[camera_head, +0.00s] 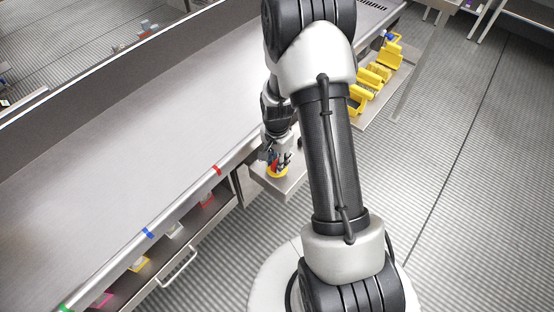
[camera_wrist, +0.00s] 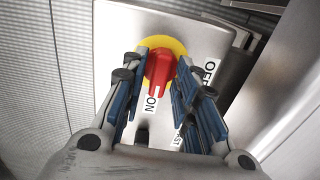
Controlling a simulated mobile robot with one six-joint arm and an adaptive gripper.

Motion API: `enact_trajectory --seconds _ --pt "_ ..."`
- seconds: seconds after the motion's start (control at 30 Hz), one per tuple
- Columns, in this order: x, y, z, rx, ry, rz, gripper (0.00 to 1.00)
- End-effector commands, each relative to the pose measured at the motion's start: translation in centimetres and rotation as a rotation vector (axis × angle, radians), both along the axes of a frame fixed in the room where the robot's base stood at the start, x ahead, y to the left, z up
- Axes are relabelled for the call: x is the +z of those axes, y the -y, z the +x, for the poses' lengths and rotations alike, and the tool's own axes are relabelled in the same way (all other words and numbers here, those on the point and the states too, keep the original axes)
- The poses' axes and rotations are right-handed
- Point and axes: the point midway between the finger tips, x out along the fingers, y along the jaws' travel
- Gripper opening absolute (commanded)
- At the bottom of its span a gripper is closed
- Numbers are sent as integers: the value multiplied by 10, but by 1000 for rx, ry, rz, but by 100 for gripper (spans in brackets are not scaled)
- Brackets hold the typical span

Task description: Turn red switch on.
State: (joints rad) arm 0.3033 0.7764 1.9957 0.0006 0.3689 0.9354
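The red switch (camera_wrist: 162,74) is a rotary knob on a yellow disc (camera_wrist: 176,45), set on a grey metal panel. In the wrist view the knob's long handle runs down the picture, its lower end beside the ON label (camera_wrist: 151,104). The OFF label (camera_wrist: 210,72) is to its right. My gripper (camera_wrist: 160,68) is open, its blue-padded fingers on either side of the knob. A gap shows on the left; the right finger is very close, and contact cannot be told. In the head view my gripper (camera_head: 277,156) is over the yellow disc (camera_head: 277,173), which it partly hides.
A long grey conveyor (camera_head: 110,160) runs along the left, its rail marked red, blue and green. Several yellow bins (camera_head: 368,78) stand on a shelf beyond my arm. A drawer handle (camera_head: 178,266) sticks out below the rail. The floor at right is clear.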

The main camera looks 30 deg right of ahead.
Motion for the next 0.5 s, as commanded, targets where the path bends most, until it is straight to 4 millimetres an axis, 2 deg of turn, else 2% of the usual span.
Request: enact_trajectory --seconds 0.37,0.5 --pt "1 0 0 2 0 0 35" --pt "12 0 1 2 1 -1 35"
